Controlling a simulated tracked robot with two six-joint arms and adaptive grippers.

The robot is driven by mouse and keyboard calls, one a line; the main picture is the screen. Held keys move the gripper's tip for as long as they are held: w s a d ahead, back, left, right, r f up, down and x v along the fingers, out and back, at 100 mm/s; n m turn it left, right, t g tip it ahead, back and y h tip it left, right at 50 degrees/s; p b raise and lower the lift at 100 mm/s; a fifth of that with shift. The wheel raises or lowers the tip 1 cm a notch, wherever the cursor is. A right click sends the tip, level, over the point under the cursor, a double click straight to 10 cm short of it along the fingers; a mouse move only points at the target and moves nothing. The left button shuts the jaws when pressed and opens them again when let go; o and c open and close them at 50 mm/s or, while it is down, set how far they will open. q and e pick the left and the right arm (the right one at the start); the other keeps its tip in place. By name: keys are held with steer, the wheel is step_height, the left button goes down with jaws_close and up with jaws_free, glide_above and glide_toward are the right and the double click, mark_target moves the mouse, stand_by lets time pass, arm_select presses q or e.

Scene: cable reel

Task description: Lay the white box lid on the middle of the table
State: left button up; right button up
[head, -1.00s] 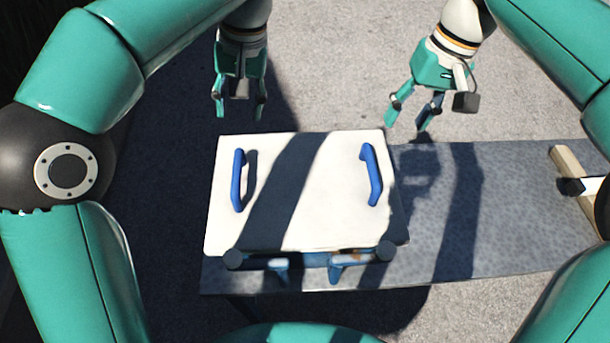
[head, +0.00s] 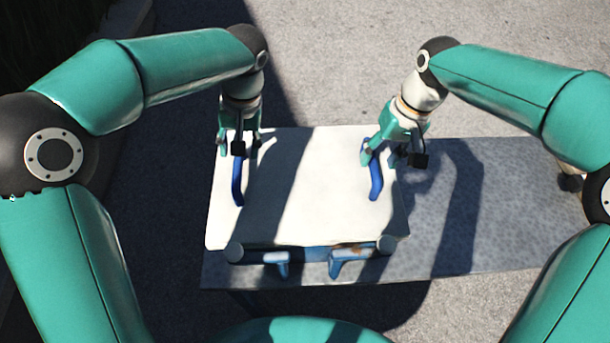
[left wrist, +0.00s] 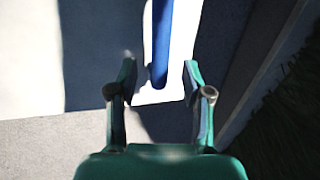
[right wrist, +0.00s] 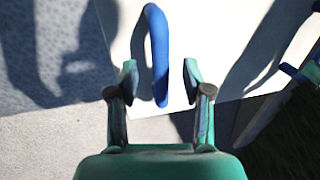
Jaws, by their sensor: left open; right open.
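The white box lid (head: 325,205) lies level on top of a box at the left part of the table (head: 455,245). It has a blue left handle (head: 237,188) and a blue right handle (head: 376,182). My left gripper (head: 239,150) is open over the far end of the left handle; in the left wrist view the handle (left wrist: 162,45) runs between the open fingers (left wrist: 158,80). My right gripper (head: 382,160) is open at the far end of the right handle; in the right wrist view that handle (right wrist: 158,55) stands between the fingers (right wrist: 160,80). Whether the fingers touch the handles cannot be told.
The box's blue front with latches (head: 320,256) shows under the lid's near edge. The table right of the box is bare and partly in shadow. Grey paving (head: 350,60) surrounds the table. A wooden piece at the table's right end is mostly hidden by my right arm.

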mark_target(239, 158)
arm_select(q)
steer(key=shift+a+f, duration=0.2)
steer(key=shift+f, duration=0.8)
steer(key=shift+a+f, duration=0.2)
steer(key=shift+f, duration=0.8)
arm_select(e)
steer(key=shift+a+f, duration=0.2)
steer(key=shift+f, duration=0.85)
steer(key=shift+a+f, duration=0.15)
steer(key=shift+f, duration=0.85)
arm_select(q)
jaws_close()
arm_select(e)
jaws_close()
arm_select(q)
steer(key=shift+r, duration=0.1)
arm_select(e)
steer(key=shift+r, duration=0.1)
